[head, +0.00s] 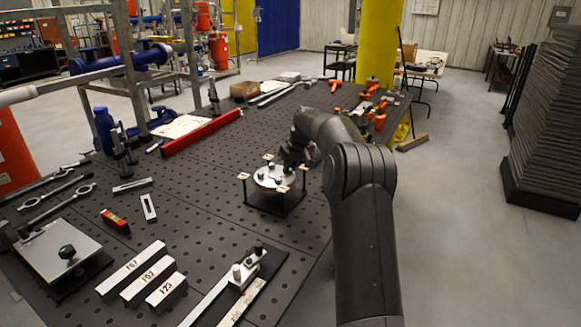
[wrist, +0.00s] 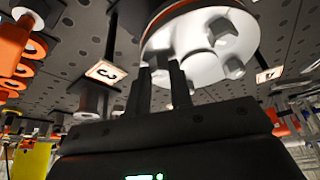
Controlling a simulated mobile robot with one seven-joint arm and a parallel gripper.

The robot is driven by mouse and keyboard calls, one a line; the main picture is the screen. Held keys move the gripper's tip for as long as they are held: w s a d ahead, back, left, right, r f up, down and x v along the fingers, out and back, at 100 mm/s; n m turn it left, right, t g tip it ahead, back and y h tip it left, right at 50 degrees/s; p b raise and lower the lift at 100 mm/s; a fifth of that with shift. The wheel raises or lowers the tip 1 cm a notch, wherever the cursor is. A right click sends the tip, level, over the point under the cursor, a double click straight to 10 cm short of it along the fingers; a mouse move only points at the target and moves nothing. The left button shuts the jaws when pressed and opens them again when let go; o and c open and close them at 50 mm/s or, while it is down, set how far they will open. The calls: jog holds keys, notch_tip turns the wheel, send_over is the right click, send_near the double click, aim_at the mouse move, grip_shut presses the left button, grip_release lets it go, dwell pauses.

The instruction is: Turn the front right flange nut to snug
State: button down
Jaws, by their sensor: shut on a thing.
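The round silver flange (head: 272,177) sits on a dark stand with small numbered tags at its corners, in the middle of the table. In the wrist view the flange (wrist: 190,40) fills the upper right, with several hex nuts on its face. My gripper (wrist: 161,78) has its two dark fingers at the flange's edge, on either side of one flange nut (wrist: 162,77), and is shut on it. In the head view my gripper (head: 290,163) is at the flange's far right side, mostly hidden by my arm. I cannot tell how tight the nut is.
A tag marked 3 (wrist: 105,72) stands beside my fingers in the wrist view. On the perforated table are a red beam (head: 202,133), numbered bars (head: 140,272) and a clamped rail at the front. Orange tools (head: 375,105) lie at the back. Bare table surrounds the stand.

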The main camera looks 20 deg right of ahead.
jog(key=shift+a+m, duration=0.1)
jog(key=shift+m, duration=0.2)
jog(key=shift+a+m+h, duration=0.1)
jog(key=shift+m+h, duration=0.5)
jog(key=shift+m, duration=0.6)
jog(key=shift+a+m+h, duration=0.1)
jog(key=shift+m+h, duration=0.6)
jog(key=shift+m, duration=1.1)
jog(key=shift+r, duration=0.1)
jog(key=c, duration=1.6)
grip_release()
jog(key=shift+o, duration=0.2)
